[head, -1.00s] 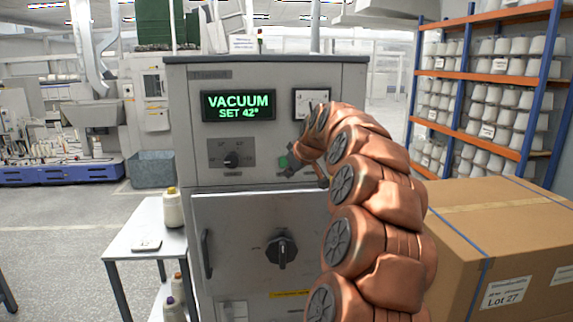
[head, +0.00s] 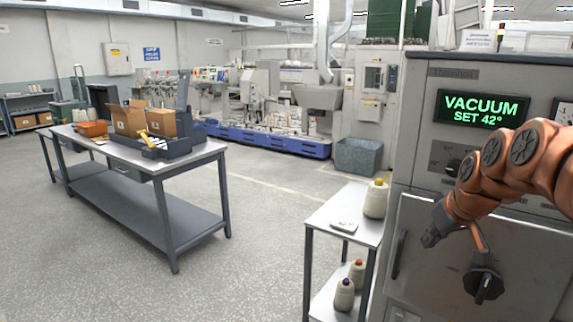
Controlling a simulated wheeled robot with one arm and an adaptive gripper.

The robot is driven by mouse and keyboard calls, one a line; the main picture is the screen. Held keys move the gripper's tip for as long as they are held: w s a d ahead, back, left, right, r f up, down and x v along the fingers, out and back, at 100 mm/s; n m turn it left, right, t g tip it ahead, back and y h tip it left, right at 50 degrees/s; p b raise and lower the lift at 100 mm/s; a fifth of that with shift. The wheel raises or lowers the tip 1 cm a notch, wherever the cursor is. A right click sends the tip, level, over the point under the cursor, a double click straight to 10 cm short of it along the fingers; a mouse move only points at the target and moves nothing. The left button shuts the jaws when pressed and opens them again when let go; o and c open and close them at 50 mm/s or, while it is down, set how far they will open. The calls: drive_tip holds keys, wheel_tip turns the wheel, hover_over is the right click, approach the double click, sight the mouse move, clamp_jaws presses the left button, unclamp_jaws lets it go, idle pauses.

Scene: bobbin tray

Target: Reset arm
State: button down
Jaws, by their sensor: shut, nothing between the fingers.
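My gripper (head: 431,240) is at the right of the head view, at the end of my copper arm. Its fingers are shut and empty, pointing down and left. It appears in front of the door of the grey vacuum machine (head: 424,135), left of the black door knob (head: 484,283). I cannot tell the gap between gripper and door. The machine's display (head: 483,109) reads "VACUUM SET 42°" in green. My arm hides part of the panel below the display.
A small side table (head: 335,210) beside the machine holds a cream bobbin (head: 376,199), with more bobbins on its lower shelf. A long workbench (head: 205,152) with boxes and a dark tray (head: 185,146) stands at left. The floor between them is clear.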

drive_tip(key=s+a+f+g, duration=0.2)
drive_tip(key=s+a+f, duration=0.1)
drive_tip(key=s+a, duration=0.4)
drive_tip(key=s+a+f+g, duration=0.2)
drive_tip(key=s+a+f, duration=0.1)
drive_tip(key=s, duration=0.5)
drive_tip(key=s+a+f+m+g, duration=0.1)
drive_tip(key=s+a+f, duration=0.2)
drive_tip(key=s, duration=0.6)
drive_tip(key=s+a+f+g, duration=0.2)
drive_tip(key=s+f, duration=0.3)
drive_tip(key=s, duration=0.3)
drive_tip(key=shift+s+a+m+g+h, duration=0.3)
drive_tip(key=shift+a+h, duration=0.1)
drive_tip(key=shift+a, duration=0.1)
